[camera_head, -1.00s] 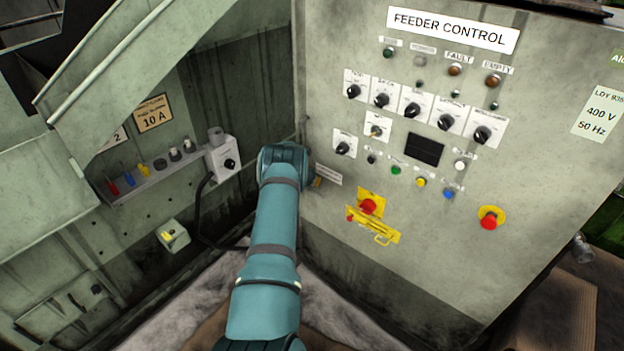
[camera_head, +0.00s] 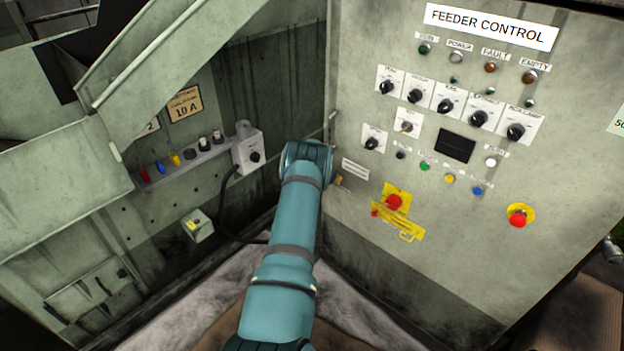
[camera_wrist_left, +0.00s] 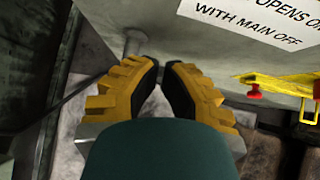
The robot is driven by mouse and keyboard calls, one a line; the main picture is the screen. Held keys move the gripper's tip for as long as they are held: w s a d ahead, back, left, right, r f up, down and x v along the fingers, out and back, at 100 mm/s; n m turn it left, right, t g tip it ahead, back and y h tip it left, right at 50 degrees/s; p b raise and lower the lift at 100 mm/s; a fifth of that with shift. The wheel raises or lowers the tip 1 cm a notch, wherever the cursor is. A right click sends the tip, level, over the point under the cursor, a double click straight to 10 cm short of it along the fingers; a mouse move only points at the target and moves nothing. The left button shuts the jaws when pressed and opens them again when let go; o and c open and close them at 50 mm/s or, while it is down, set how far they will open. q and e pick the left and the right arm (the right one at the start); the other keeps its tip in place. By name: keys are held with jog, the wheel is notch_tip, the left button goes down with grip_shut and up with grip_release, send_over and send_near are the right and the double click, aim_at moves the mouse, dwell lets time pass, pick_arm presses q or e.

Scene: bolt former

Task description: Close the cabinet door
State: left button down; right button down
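The grey-green cabinet (camera_head: 560,110) labelled FEEDER CONTROL stands at right in the head view. A separate door leaf and its opening angle cannot be made out clearly. My left arm reaches up the middle to the cabinet's left edge and hides its own gripper there. In the left wrist view, my left gripper (camera_wrist_left: 161,72) has its yellow fingers with black pads nearly together, holding nothing visible. A short grey stub (camera_wrist_left: 135,42) shows just beyond the fingertips, below the cabinet face (camera_wrist_left: 165,35); contact cannot be told. My right gripper is not in view.
A yellow bracket with a red knob (camera_head: 395,202) and a red emergency button (camera_head: 518,217) stick out of the cabinet face. At left are a shelf of coloured plugs (camera_head: 175,160), a white switch box (camera_head: 247,150) with a black cable, and a sloping metal panel (camera_head: 170,60).

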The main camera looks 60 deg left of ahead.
pick_arm(q)
jog(key=p+v, duration=0.1)
jog(key=v, duration=0.9)
jog(key=shift+s+a+f, duration=0.15)
jog(key=shift+s+a, duration=0.25)
jog(key=w+d+f+n+h, duration=0.2)
jog(key=d+n, duration=0.4)
jog(key=d, duration=0.5)
jog(key=w+d+f+n+g+h, duration=0.15)
jog(key=d+n, duration=0.35)
jog(key=d, duration=0.6)
jog(key=w+d+f+n+t+h, duration=0.1)
jog(key=w+d+f+n, duration=0.15)
jog(key=d+n, duration=0.65)
jog(key=s+d+n+g+h, duration=0.1)
jog(key=s+d+n+g, duration=0.2)
jog(key=s+d+n, duration=0.3)
jog(key=s+d+n+g+h, duration=0.1)
jog(key=s+d+n+g, duration=0.2)
jog(key=s+d+n, duration=0.4)
jog(key=s+d, duration=0.3)
jog(key=d, duration=0.5)
jog(key=s+d, duration=0.3)
jog(key=d, duration=0.5)
jog(key=shift+s+d+r+h, duration=0.3)
jog(key=shift+s+d+h, duration=0.05)
jog(key=shift+d, duration=0.05)
